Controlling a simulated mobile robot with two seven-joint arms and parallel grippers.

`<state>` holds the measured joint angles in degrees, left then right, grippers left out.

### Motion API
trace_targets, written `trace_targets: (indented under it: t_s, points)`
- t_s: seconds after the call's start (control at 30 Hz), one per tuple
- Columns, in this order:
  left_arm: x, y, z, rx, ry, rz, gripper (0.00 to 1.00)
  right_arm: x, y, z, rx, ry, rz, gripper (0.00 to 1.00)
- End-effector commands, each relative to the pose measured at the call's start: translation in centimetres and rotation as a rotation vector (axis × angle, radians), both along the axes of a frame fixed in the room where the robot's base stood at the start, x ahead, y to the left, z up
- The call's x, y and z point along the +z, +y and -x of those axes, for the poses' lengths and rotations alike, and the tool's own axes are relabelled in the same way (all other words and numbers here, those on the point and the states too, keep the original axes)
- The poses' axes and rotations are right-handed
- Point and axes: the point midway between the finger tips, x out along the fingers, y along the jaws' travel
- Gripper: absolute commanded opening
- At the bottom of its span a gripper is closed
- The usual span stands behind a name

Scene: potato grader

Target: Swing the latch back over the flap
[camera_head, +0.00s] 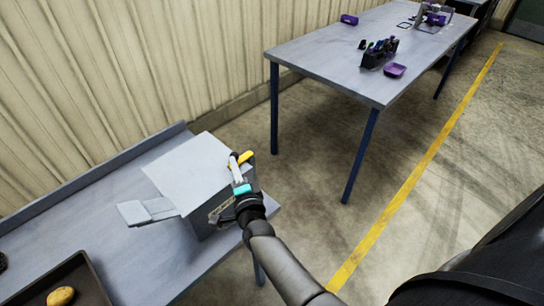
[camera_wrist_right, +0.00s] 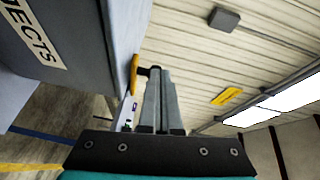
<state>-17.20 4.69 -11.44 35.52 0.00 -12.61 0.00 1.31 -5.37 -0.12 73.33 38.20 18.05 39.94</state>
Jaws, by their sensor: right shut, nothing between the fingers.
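A grey box-shaped grader (camera_head: 185,172) stands on the near table, with a pale flat top and a pale plate sticking out to the left. A yellow latch (camera_head: 246,157) shows at its right end; it also shows in the right wrist view (camera_wrist_right: 134,75) beside the box wall. My right gripper (camera_head: 233,158) is at that end, close beside the latch. In the right wrist view its fingers (camera_wrist_right: 154,74) are together and empty; I cannot tell whether they touch the latch. I cannot make out which panel is the flap. My left gripper is out of view.
A dark tray (camera_head: 97,285) with a yellowish potato (camera_head: 60,296) lies on the near table (camera_head: 140,262). A second table (camera_head: 330,58) behind holds a dark tool holder (camera_head: 376,56) and a purple dish (camera_head: 395,70). Open floor lies to the right.

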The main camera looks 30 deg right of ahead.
Motion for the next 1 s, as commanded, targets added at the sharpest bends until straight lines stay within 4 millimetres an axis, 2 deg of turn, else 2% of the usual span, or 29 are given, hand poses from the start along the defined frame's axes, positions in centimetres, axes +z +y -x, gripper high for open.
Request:
trace_targets:
  t_s: [0.5,1.0]
  points:
    - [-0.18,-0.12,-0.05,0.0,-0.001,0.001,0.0,0.23,0.55,-0.65,0.01,-0.002,-0.002,0.0]
    - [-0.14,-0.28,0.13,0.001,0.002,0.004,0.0,0.29,0.77,-0.35,0.011,-0.003,-0.004,0.0]
